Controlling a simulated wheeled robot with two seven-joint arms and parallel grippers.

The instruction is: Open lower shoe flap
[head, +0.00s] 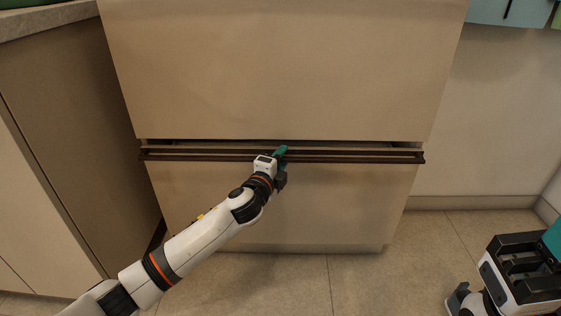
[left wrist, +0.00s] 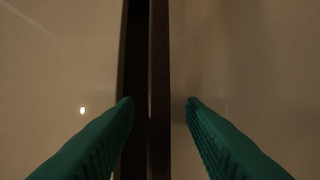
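The shoe cabinet has a large upper flap (head: 285,70) and a lower flap (head: 290,203), both beige. A dark brown handle strip (head: 350,157) runs along the lower flap's top edge, with a narrow dark gap above it. My left gripper (head: 281,156) is at this strip, near the middle of its length. In the left wrist view the green fingers (left wrist: 159,105) are spread, one on each side of the brown strip (left wrist: 159,60), with room between finger and strip on both sides. Part of my right arm's end (head: 520,272) shows at the lower right; its fingertips are not clearly seen.
A beige cabinet with a stone-like counter (head: 50,20) stands close on the left. Tiled floor (head: 300,285) is clear in front of the shoe cabinet. A bare wall (head: 495,120) is to the right, with blue items (head: 505,10) hanging above.

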